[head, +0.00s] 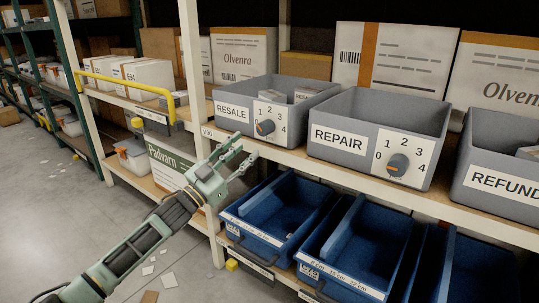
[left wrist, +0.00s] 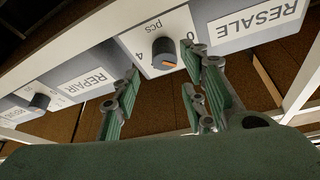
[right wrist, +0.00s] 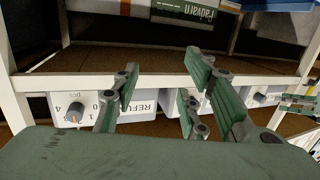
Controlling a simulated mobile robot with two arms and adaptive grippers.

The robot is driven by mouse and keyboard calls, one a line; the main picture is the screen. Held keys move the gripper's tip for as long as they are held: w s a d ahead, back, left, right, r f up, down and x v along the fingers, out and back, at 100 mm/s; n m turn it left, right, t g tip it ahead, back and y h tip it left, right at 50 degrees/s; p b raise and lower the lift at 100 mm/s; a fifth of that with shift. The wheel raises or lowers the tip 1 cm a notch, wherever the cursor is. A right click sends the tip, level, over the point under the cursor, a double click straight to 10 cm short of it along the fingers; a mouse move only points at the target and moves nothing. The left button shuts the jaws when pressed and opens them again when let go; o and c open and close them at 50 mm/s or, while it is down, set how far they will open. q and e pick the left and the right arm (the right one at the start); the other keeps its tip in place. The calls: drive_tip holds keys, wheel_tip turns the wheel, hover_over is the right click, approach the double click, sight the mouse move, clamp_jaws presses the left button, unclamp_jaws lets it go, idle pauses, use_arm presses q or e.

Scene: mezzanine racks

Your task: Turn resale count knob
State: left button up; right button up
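The grey RESALE bin (head: 232,104) stands on the upper shelf, with a white dial plate and a dark round knob (head: 265,128) on its front. My right gripper (right wrist: 160,80) is open and empty in the right wrist view, outside the head view.
The REPAIR bin (head: 338,138), with a similar knob (head: 397,164), stands to the right, then the REFUND bin (head: 497,182). Blue bins (head: 262,239) sit on the shelf below. A rack post (head: 192,70) rises left of the RESALE bin. Paper scraps lie on the floor.

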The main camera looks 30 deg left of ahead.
sight(263, 134)
use_arm(q)
drive_tip(key=shift+b+x, duration=0.5)
drive_tip(key=shift+x, duration=3.45)
use_arm(e)
wheel_tip(263, 134, up, 6)
drive_tip(key=t+y, duration=0.1)
drive_tip(key=t, duration=0.2)
drive_tip(key=shift+a, duration=0.45)
use_arm(q)
drive_tip(key=shift+s, duration=0.1)
drive_tip(key=shift+d, duration=0.1)
drive_tip(key=c, duration=1)
